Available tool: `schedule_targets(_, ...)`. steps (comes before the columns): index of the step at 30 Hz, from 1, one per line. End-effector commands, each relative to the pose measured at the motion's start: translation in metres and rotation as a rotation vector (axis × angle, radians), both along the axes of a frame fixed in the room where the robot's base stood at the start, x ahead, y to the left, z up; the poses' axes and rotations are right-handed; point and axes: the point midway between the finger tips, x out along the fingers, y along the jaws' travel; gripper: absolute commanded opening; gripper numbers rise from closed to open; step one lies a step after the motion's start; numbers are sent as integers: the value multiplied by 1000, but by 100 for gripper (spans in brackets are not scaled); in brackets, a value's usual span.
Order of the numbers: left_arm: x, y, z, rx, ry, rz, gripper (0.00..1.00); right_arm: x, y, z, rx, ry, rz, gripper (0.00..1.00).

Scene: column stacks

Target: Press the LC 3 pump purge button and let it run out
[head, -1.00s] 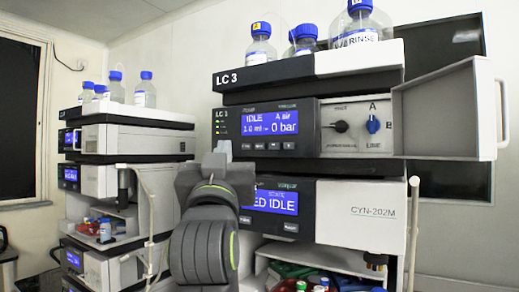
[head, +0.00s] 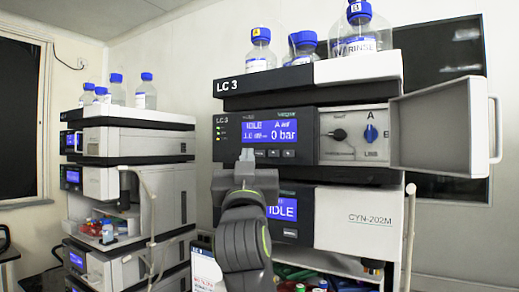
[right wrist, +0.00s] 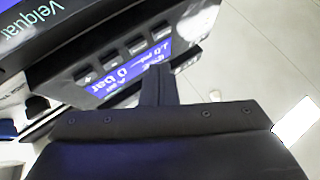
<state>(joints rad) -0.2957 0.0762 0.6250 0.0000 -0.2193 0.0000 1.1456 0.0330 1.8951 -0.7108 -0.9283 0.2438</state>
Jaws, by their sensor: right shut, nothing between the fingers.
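The LC 3 pump module (head: 224,131) has a dark front with a blue display (head: 269,131) reading IDLE and 0 bar. A row of small buttons (head: 273,153) runs below the display; their labels are too small to read. My right gripper (head: 246,155) is shut and empty, its tips in front of the left end of this row and hiding part of it. In the right wrist view the shut fingers (right wrist: 158,82) point toward the panel, near the display (right wrist: 128,68) and button row (right wrist: 110,66). Contact cannot be told. My left gripper is not in view.
An open door (head: 437,133) stands out at the pump's right, beside a knob panel with a blue valve knob (head: 370,132). Bottles (head: 303,47) stand on top. A lower module (head: 358,218) also shows IDLE. Another stack (head: 130,140) stands at left.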

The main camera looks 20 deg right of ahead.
Motion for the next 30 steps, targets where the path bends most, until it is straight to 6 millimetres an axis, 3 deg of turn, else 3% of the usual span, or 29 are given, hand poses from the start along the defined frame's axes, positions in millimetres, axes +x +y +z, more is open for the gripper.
schedule_targets(7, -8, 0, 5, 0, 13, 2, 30, 8, -10, 0, 0, 0, 0, 0)
schedule_targets(30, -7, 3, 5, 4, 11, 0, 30, 8, -11, 0, 1, 0, 1, 0)
